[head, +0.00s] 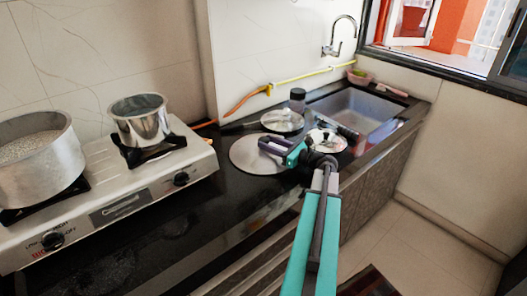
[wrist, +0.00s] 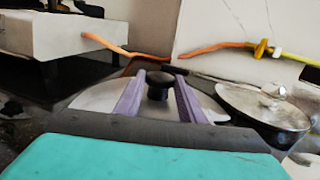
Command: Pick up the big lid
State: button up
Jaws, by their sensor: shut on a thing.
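The big lid (head: 243,154) is a wide, flat silver disc on the black counter, between the stove and the sink. My gripper (head: 272,145) is over its right part and covers its knob in the head view. In the wrist view the lid (wrist: 97,98) lies ahead, with its black knob (wrist: 158,84) between my purple fingers (wrist: 158,92). The gripper is shut on the knob. The frames do not show clearly whether the lid is clear of the counter.
A glass lid (head: 282,121) lies just behind, and a smaller lid (head: 331,145) lies to the right. A dark jar (head: 298,99) stands by the sink (head: 352,110). The stove (head: 110,190) carries two metal pots. A yellow-orange hose (head: 290,80) runs along the wall.

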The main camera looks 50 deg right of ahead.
jog(key=shift+r, duration=0.1)
jog(key=shift+r, duration=1.1)
jog(key=shift+s+r, duration=0.55)
jog(key=shift+r, duration=0.05)
jog(key=s+r+b, duration=0.1)
jog(key=s, duration=1.4)
jog(key=shift+a+r, duration=0.2)
